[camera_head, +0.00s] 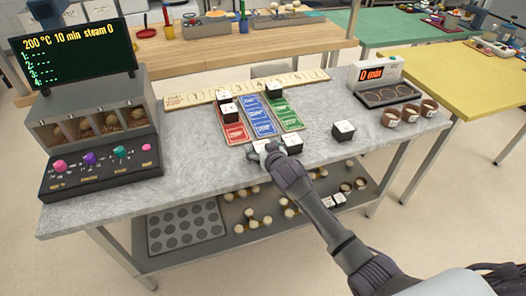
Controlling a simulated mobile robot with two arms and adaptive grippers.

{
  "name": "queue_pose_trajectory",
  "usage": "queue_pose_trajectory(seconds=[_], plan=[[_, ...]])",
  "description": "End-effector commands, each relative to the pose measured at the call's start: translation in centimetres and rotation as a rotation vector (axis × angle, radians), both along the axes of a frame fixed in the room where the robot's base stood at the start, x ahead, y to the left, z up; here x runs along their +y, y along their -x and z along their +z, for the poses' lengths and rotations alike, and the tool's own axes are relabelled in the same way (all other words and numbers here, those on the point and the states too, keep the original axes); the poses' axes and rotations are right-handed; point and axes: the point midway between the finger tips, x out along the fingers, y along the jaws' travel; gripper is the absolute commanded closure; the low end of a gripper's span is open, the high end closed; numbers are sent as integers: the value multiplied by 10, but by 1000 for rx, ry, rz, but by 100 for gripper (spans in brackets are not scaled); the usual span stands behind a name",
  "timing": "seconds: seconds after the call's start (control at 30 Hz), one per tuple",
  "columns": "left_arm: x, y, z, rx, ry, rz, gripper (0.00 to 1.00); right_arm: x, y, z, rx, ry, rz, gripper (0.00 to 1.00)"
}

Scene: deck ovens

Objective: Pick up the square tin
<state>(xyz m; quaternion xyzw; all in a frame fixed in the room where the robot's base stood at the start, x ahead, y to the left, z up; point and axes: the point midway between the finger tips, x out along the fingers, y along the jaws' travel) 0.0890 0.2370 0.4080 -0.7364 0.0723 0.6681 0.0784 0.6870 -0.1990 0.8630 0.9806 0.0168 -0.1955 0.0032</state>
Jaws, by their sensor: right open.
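Several dark square tins with white tops stand on the grey stone worktop (190,176). One square tin (292,143) is at the front edge, close beside my right gripper. My right gripper (266,151) is open at the front edge, reaching in from the lower right. A pale top shows right behind the gripper, partly hidden by it. Another square tin (343,131) stands alone to the right. Further square tins stand on the red card strip (235,132) and the green card strip (289,117). My left gripper is not in view.
A dark oven-like control box (100,165) with a display (75,55) stands at the left. A timer scale (375,75) and brown round tins (410,113) are at the right. A lower shelf holds a muffin tray (185,228) and small pale pieces.

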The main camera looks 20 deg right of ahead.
Motion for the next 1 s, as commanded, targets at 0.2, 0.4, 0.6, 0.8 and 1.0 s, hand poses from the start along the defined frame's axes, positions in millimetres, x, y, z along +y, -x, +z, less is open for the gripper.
queue_pose_trajectory(seconds=[0.2,0.4,0.6,0.8,1.0], plan=[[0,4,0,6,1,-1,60,0,0,0,0,0,0,23],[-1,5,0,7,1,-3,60,0,0,0,0,0,0,57],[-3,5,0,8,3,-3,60,0,0,1,-2,1,0,82],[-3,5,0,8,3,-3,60,0,0,2,-3,1,0,82],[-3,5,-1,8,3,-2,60,0,0,15,-6,1,-1,82]])
